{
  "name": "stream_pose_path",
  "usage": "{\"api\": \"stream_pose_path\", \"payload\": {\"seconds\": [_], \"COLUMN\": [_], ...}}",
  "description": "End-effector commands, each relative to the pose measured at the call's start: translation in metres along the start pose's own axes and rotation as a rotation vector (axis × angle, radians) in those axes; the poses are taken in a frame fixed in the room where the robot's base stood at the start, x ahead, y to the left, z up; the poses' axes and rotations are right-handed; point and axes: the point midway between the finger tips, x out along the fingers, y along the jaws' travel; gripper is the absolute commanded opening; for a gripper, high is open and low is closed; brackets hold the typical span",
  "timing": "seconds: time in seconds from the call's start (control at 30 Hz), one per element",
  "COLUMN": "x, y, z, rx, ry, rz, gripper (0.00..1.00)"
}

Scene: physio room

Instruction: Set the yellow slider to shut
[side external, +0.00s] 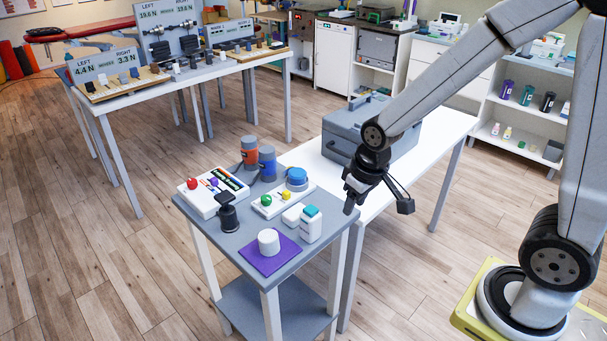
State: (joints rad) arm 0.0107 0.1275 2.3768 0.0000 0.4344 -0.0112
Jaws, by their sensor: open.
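A small yellow knob (286,195), which looks like the yellow slider's handle, sits on a low white panel (275,207) on the small grey-topped table. A green knob (266,199) is on the same panel, to its left. The slider's track and end marks are too small to read, so I cannot tell its setting. My gripper (377,206) is open and empty, in the air to the right of the panel. It appears near the right edge of the small table, apart from the knob.
On the small table (262,283), a white box with a red knob (191,183), a dark upright device (227,212), a blue-topped round device (297,178), white bottles (311,224) and a white cylinder on a purple mat (245,256) crowd the panel. A grey case (345,137) stands behind.

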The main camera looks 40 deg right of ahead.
Motion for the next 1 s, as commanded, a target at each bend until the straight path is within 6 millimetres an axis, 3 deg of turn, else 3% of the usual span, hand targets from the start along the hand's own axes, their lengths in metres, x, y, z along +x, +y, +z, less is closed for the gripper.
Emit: {"api": "stream_pose_path", "payload": {"seconds": [0.2, 0.5, 1.0], "x": [0.012, 0.035, 0.086], "y": [0.006, 0.016, 0.036], "z": [-0.055, -0.122, -0.207], "rx": [0.001, 0.001, 0.001], "ry": [-0.035, -0.082, -0.161], "rz": [0.002, 0.003, 0.001], "gripper": [0.44, 0.44, 0.44]}}
